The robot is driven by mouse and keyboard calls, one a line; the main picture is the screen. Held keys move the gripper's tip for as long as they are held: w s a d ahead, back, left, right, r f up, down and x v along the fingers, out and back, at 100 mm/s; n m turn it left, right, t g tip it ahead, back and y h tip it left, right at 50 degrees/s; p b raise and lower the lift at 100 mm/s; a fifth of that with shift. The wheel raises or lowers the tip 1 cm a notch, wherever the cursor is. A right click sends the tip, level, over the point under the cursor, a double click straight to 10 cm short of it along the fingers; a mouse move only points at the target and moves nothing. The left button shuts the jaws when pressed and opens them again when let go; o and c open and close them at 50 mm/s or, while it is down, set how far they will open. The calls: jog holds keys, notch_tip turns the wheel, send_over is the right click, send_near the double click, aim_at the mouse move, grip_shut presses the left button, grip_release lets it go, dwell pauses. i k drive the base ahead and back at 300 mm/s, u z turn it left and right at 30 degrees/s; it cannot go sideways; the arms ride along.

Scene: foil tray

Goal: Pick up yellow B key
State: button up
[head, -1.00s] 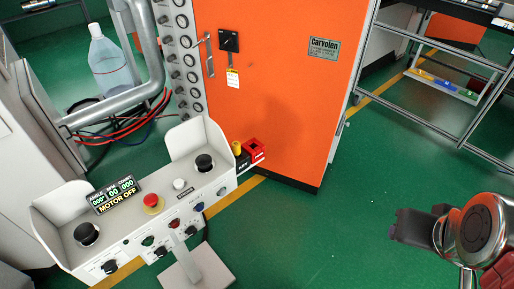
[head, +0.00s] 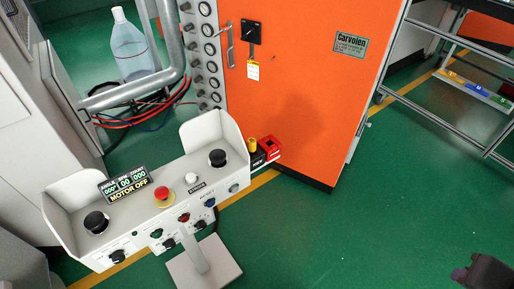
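A small yellow cylinder-shaped piece (head: 252,145) stands upright in a black holder at the right end of the grey control console. It may be a key, but no letter B is legible on it. A yellow patch (head: 452,76) also shows on a pale tray on the rack at the right; it is too small to identify. My gripper (head: 470,277) shows only as a dark part at the bottom right corner, far from both. Its fingers are mostly out of frame, so its opening cannot be told.
The grey control console (head: 150,212) stands on a pedestal at the left. A red box (head: 270,146) sits beside the yellow piece. The orange cabinet (head: 300,100) is behind. Pale tray (head: 490,97) has blue and green patches.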

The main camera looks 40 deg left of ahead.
aim_at(252, 142)
jog(key=i, duration=2.25)
jog(key=u, duration=2.6)
